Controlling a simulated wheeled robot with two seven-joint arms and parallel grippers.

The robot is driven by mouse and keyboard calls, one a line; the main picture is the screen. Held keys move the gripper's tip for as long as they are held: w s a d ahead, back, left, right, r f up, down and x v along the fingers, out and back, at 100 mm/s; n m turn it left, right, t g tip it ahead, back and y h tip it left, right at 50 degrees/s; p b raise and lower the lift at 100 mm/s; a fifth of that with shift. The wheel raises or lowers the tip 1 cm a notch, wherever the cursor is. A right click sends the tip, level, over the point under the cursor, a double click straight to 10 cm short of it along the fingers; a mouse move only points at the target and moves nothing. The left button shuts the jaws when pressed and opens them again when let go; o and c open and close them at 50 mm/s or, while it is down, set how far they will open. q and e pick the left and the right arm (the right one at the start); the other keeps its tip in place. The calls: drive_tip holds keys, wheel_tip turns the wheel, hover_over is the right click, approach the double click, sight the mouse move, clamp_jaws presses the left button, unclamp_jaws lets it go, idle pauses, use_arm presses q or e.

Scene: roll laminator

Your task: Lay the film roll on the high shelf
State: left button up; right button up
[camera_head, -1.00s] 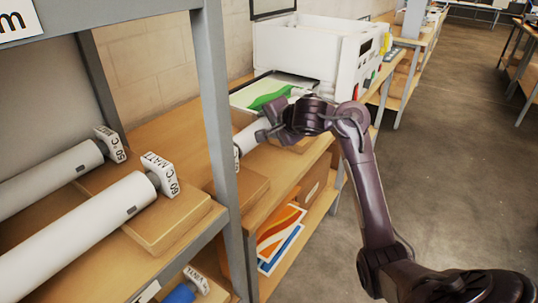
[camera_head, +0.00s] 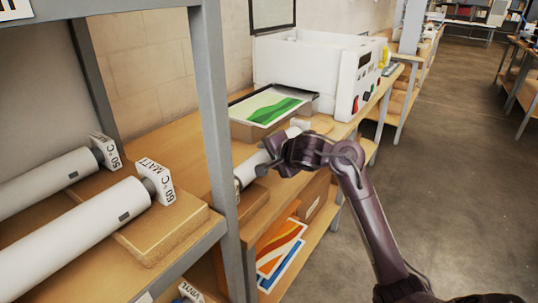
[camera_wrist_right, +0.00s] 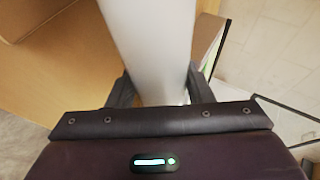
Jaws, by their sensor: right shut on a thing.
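My right gripper (camera_head: 270,155) is shut around the middle of a white film roll (camera_head: 248,170). The roll is above or close to the wooden workbench (camera_head: 160,134), behind the grey rack post; I cannot tell whether it touches anything below. In the right wrist view the white roll (camera_wrist_right: 152,45) runs between the two fingers (camera_wrist_right: 158,92). The rack at left has a wooden shelf (camera_head: 200,238) with two white rolls (camera_head: 75,235) lying on it, their end tags reading about 50 °C and 60 °C MATT. My left gripper is not in view.
The rack's grey post (camera_head: 215,120) stands between that shelf and the held roll. A white laminator (camera_head: 310,62) sits on the bench with a tray holding a green print (camera_head: 268,105) before it. Colourful sheets (camera_head: 282,248) lie below. The floor at right is clear.

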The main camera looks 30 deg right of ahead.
drive_tip(key=o, duration=1.4)
drive_tip(key=shift+r, duration=0.2)
drive_tip(key=shift+s+r, duration=0.25)
drive_tip(key=shift+r, duration=0.05)
drive_tip(key=p+v, duration=0.2)
drive_tip(key=v, duration=0.1)
drive_tip(key=shift+r, duration=0.2)
use_arm(q)
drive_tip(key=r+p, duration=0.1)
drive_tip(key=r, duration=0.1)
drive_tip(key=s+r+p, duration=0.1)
drive_tip(key=p, duration=0.1)
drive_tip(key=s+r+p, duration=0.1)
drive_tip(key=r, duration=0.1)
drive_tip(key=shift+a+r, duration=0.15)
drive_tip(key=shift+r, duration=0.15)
use_arm(e)
drive_tip(key=v, duration=0.8)
drive_tip(key=shift+s+f, duration=0.2)
drive_tip(key=shift+s, duration=0.1)
